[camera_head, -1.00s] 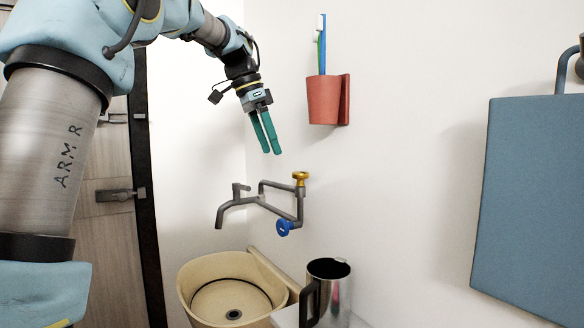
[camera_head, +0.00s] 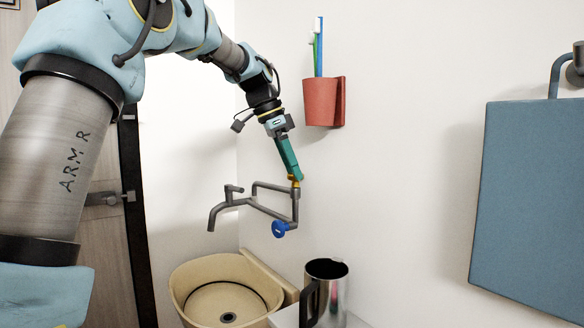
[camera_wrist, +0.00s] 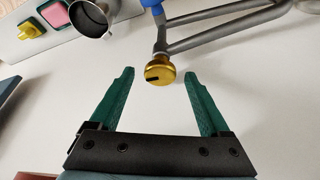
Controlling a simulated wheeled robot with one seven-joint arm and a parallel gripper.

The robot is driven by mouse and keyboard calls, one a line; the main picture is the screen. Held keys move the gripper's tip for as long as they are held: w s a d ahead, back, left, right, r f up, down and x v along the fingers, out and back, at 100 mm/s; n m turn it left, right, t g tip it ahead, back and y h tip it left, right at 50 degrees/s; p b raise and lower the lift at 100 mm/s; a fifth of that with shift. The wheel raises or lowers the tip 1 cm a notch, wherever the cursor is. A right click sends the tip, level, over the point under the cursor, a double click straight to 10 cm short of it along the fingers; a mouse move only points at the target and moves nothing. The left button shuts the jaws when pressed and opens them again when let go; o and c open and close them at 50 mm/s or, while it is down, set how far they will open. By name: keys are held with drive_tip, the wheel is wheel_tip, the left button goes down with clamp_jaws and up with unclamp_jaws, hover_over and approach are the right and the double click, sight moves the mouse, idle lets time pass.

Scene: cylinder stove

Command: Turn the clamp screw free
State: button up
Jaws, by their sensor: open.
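The clamp screw appears to be the round brass knob (camera_wrist: 160,70) with a dark slot, at the end of a grey pipe. In the head view the brass knob (camera_head: 294,181) is at the top right of the wall-mounted pipe frame (camera_head: 255,204). My gripper (camera_wrist: 160,77) has two green fingers spread wide, with the knob between and a little ahead of the fingertips in the wrist view. In the head view my gripper (camera_head: 297,177) reaches down to the knob and partly covers it. Whether the fingers touch it, I cannot tell.
A blue knob (camera_head: 280,229) is below on the same pipe. A beige basin (camera_head: 190,270) and a steel mug (camera_head: 327,290) stand underneath. A red toothbrush cup (camera_head: 321,102) hangs on the wall above right, with a blue panel (camera_head: 530,190) farther right.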

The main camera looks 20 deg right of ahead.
drive_tip(key=shift+d+f, duration=0.1)
drive_tip(key=shift+f, duration=0.1)
clamp_jaws()
idle(0.6)
